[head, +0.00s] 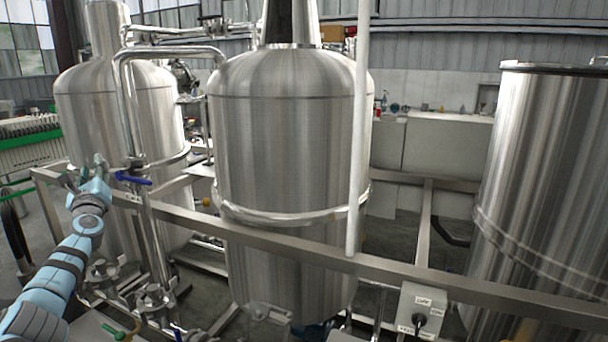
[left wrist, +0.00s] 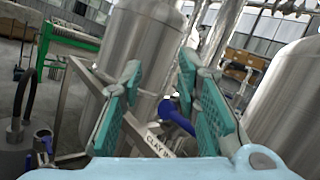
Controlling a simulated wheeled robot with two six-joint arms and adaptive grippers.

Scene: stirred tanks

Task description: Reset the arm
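My left arm comes in from the lower left of the head view, and its left gripper (head: 86,172) is by the metal rail in front of the left tank. In the left wrist view the two green-padded fingers of the left gripper (left wrist: 160,68) stand apart with nothing held between them. A valve with a blue lever (head: 133,179) is just right of the gripper in the head view. The blue lever (left wrist: 178,118) also shows beyond the fingers in the left wrist view, partly hidden by the right finger. My right gripper is not in view.
A steel tank (head: 290,150) stands in the middle, another tank (head: 75,115) at the left and a third (head: 545,180) at the right. A metal rail (head: 300,240) crosses in front, with a grey switch box (head: 422,308). Vertical pipes (head: 135,110) rise near the left gripper.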

